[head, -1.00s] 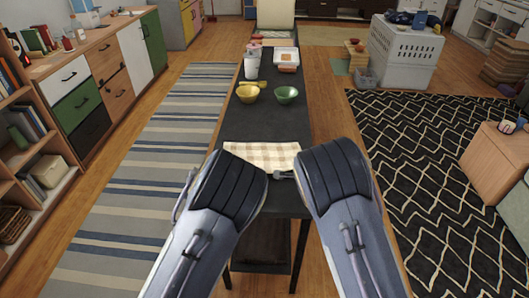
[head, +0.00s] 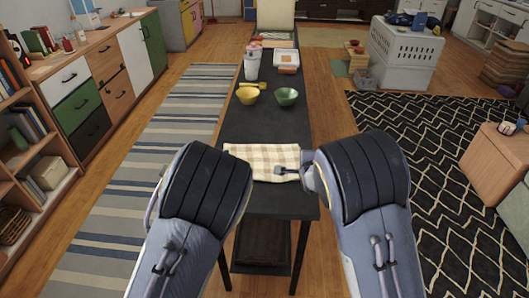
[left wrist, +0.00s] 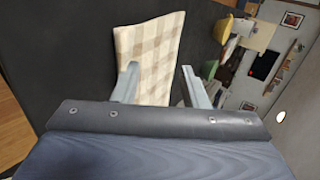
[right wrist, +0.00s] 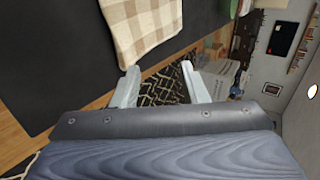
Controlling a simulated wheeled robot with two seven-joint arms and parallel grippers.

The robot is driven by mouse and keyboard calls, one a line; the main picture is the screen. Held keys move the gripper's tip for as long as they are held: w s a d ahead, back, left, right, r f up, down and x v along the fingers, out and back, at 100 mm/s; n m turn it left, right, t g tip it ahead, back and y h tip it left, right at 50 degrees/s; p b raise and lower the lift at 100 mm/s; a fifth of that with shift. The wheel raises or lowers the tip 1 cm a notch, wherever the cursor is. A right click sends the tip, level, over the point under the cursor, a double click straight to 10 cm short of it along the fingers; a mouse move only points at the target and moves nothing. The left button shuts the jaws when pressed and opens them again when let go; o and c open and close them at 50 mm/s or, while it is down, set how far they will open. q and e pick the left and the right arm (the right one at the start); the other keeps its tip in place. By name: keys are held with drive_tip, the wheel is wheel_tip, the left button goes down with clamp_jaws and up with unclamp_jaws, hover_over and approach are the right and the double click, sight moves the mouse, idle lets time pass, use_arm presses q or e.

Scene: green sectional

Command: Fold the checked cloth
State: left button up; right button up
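The checked cloth (head: 262,158), cream and beige, lies as a roughly rectangular piece on the dark table. It also shows in the left wrist view (left wrist: 150,42) and the right wrist view (right wrist: 142,28). My left gripper (left wrist: 160,80) is open, with the cloth seen beyond and beside its left finger; the forearm hides it in the head view. My right gripper (right wrist: 161,84) is open and empty in its wrist view, with the cloth to the upper left of its fingers. In the head view, its tip (head: 287,171) shows at the cloth's right edge. I cannot tell whether either gripper touches the cloth.
On the long narrow table (head: 268,122), a yellow bowl (head: 248,96) and a green bowl (head: 287,97) stand beyond the cloth. A white cup (head: 252,66) and a white tray (head: 286,57) are farther back. The table is bare between cloth and bowls.

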use_arm(q)
drive_tip(key=s+r, duration=0.1)
drive_tip(key=r, duration=0.1)
drive_tip(key=s+r, duration=0.2)
drive_tip(key=shift+s, duration=0.1)
use_arm(e)
drive_tip(key=s+r, duration=0.1)
drive_tip(key=r, duration=0.1)
drive_tip(key=s+r, duration=0.2)
drive_tip(key=shift+s, duration=0.1)
